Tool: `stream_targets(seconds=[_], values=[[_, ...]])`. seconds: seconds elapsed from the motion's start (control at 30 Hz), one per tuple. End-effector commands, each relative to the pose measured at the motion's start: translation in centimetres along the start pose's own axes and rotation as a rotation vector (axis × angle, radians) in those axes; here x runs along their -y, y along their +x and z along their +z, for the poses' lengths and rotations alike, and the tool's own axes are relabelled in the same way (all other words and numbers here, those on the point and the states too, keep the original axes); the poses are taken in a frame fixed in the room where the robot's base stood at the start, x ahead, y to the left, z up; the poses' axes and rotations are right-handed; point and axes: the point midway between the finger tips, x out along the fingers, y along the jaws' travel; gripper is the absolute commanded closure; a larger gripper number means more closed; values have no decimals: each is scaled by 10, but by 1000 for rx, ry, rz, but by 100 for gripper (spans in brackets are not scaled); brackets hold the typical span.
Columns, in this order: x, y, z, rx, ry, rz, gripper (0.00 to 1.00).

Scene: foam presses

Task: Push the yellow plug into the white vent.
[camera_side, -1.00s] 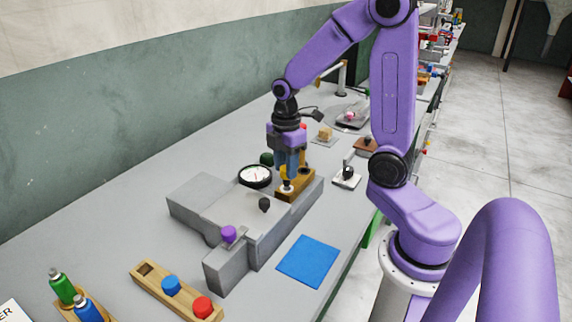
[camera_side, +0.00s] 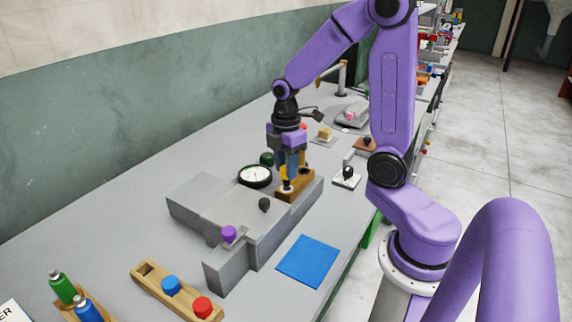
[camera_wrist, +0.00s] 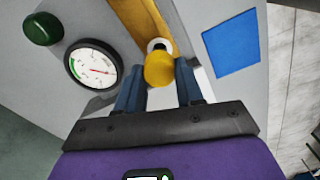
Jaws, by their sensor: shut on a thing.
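My gripper (camera_side: 289,163) is shut on the yellow plug (camera_wrist: 159,71), which sits between its two blue fingers. The white vent (camera_wrist: 159,45) shows as a pale ring just beyond the plug in the wrist view. It is on a tan block (camera_side: 304,184) set in the grey fixture. In the side view the vent (camera_side: 286,188) is directly under the fingertips, and the plug is mostly hidden by the fingers. The plug partly covers the vent in the wrist view. I cannot tell whether they touch.
A round dial gauge (camera_side: 255,175) and a dark green knob (camera_side: 267,158) stand close to my gripper. A black knob (camera_side: 265,204) and a purple cap (camera_side: 229,233) are on the grey fixture. A blue mat (camera_side: 308,261) lies flat at the front right.

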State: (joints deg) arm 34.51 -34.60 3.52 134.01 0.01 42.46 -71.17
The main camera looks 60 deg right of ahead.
Motion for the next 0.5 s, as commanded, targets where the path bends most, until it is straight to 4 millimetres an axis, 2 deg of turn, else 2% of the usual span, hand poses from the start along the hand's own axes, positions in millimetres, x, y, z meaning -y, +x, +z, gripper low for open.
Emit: stream_targets(seconds=[0.5], values=[[0, 11, 0, 0, 0, -1, 94]])
